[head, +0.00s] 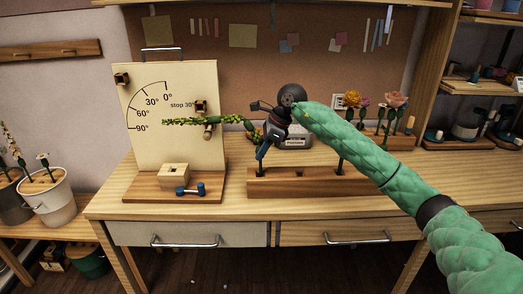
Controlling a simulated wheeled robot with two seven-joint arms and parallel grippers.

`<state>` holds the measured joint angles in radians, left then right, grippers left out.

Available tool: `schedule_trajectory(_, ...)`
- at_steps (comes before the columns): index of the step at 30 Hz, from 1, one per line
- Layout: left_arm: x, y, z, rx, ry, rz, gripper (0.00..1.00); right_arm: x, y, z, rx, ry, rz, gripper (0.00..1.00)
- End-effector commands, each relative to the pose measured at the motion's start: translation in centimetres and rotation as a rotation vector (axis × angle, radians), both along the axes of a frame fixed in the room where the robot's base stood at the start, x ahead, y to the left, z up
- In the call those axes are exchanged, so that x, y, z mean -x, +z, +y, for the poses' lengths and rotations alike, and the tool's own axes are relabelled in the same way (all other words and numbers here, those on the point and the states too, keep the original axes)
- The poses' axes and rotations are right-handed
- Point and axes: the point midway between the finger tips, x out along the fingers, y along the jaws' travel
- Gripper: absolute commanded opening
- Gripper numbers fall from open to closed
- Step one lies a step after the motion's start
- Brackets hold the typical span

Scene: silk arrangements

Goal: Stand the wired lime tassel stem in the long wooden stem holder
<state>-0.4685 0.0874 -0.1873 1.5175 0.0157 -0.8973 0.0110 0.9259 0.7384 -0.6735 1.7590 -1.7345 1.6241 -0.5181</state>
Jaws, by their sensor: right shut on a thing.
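The wired lime tassel stem (195,122) is yellow-green and points left from my right gripper, roughly level, across the front of the angle board. My right gripper (264,150) is shut on its green stem end, and the grip hides part of it. The long wooden stem holder (290,182) lies on the bench below and to the right of the tassel. The gripper is above the holder's left part in the picture; I cannot tell the exact gap. My left gripper is not in view.
The angle board (180,85) stands on a wooden base left of the holder, with a small block (173,175) and a blue tool (190,190) in front. A rear rack with flowers (378,142) stands at the back right. My right arm hides part of the bench.

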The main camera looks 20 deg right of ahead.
Motion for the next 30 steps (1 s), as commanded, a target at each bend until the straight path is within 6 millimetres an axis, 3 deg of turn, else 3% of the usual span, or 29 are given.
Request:
schedule_trajectory(8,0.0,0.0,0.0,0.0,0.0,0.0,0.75,0.0,0.01,0.0,0.0,0.0,0.0,0.0)
schedule_trajectory(9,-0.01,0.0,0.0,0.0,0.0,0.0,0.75,0.0,0.01,0.0,0.0,0.0,0.0,0.29)
schedule_trajectory(12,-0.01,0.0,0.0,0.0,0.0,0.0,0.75,0.0,0.01,0.0,0.0,0.0,0.0,0.49)
schedule_trajectory(18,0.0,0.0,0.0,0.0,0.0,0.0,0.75,0.0,0.01,0.0,0.0,0.0,0.0,0.49)
schedule_trajectory(23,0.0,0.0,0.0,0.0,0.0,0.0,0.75,0.0,0.0,0.01,0.0,0.0,0.0,0.78)
schedule_trajectory(30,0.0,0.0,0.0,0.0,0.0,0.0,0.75,0.0,0.0,0.01,0.0,0.0,0.0,0.78)
